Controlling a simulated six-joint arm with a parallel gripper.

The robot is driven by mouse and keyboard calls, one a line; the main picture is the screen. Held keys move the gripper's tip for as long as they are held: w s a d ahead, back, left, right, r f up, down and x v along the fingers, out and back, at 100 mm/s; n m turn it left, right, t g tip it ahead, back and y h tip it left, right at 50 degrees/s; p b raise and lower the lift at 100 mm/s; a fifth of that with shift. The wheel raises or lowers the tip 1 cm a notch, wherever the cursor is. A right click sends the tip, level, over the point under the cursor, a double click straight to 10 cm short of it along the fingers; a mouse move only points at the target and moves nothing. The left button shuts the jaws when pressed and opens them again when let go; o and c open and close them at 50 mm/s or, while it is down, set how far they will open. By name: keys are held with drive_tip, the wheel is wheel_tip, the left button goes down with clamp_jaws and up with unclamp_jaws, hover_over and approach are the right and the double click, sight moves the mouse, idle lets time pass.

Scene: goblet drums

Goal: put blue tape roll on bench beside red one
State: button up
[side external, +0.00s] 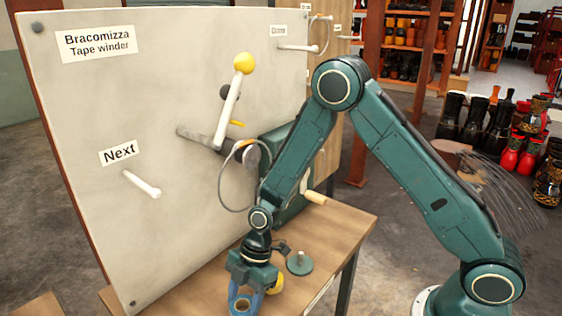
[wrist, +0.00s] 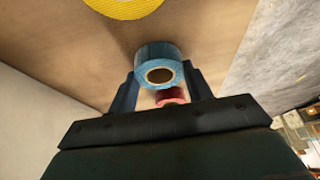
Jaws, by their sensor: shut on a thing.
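The blue tape roll (wrist: 157,51) with its brown core sits between the fingers of my gripper (wrist: 163,80) in the wrist view. The jaws are shut on it. In the side view my gripper (side external: 244,295) points down at the front of the wooden bench (side external: 332,226), with the roll low between its fingers. Whether the roll touches the bench is unclear. A red roll (wrist: 171,96) shows partly in the wrist view, just past the blue one and between the fingers; the rest of it is hidden. I cannot make out the red roll in the side view.
A yellow roll (wrist: 125,6) lies on the bench near the blue roll; it also shows in the side view (side external: 277,284), partly hidden. A green disc with a peg (side external: 300,263) stands to the right. The upright winder board (side external: 75,140) borders the bench at left.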

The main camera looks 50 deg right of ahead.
drive_tip(key=o, duration=1)
drive_tip(key=shift+f, duration=0.1)
drive_tip(key=v, duration=1.2)
